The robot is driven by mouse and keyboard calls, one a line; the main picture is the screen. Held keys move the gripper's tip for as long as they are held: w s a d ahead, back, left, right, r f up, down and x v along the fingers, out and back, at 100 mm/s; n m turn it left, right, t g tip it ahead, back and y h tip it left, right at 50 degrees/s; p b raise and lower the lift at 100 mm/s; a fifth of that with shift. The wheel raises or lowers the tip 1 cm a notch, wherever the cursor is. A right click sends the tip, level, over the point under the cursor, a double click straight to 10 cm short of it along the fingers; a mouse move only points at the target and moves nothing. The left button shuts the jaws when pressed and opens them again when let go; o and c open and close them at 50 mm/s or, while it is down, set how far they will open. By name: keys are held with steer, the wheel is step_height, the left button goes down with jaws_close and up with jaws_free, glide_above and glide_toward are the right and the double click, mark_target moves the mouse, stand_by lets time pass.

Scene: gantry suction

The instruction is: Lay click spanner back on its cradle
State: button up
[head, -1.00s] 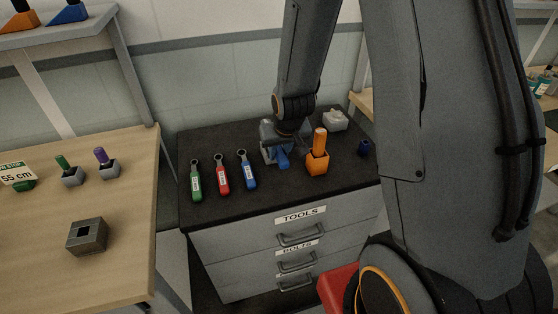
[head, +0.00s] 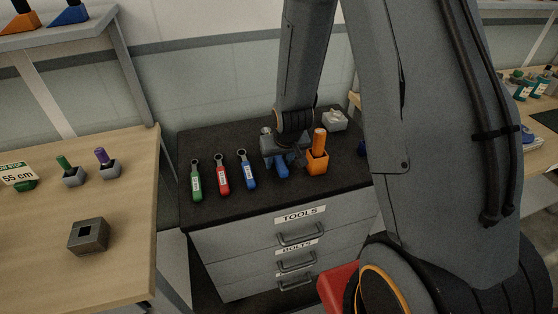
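Three spanners with ring heads and labelled handles lie side by side on the dark cabinet top (head: 225,208): a green one (head: 196,182), a red one (head: 221,176) and a blue one (head: 247,171). I cannot tell whether one of them is the click spanner, and I make out no sure cradle. My gripper (head: 284,168) points down over the cabinet top, right of the blue spanner and close beside an orange block (head: 317,163) with an upright orange handle. Blue parts show at its end. I cannot tell whether these are fingers or a held thing.
A grey block (head: 334,121) stands at the cabinet's back right. A dark blue cup (head: 362,147) is partly behind my arm. The wooden bench (head: 45,250) at left carries a square socket block (head: 88,235) and two holders with green and purple handles. The cabinet's front left is clear.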

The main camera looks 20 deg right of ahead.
steer(key=shift+r, duration=0.15)
steer(key=shift+s+r, duration=0.15)
steer(key=shift+r, duration=0.35)
steer(key=p+v, duration=0.2)
steer(key=v, duration=0.9)
steer(key=s+r+g, duration=0.2)
steer(key=s+r, duration=0.4)
steer(key=s, duration=0.6)
steer(key=shift+s+g, duration=0.3)
steer(key=shift+s, duration=0.05)
steer(key=shift+g, duration=0.3)
step_height(320, 180, down, 5)
steer(key=b, duration=0.4)
steer(key=shift+w+r, duration=0.1)
steer(key=shift+r, duration=0.05)
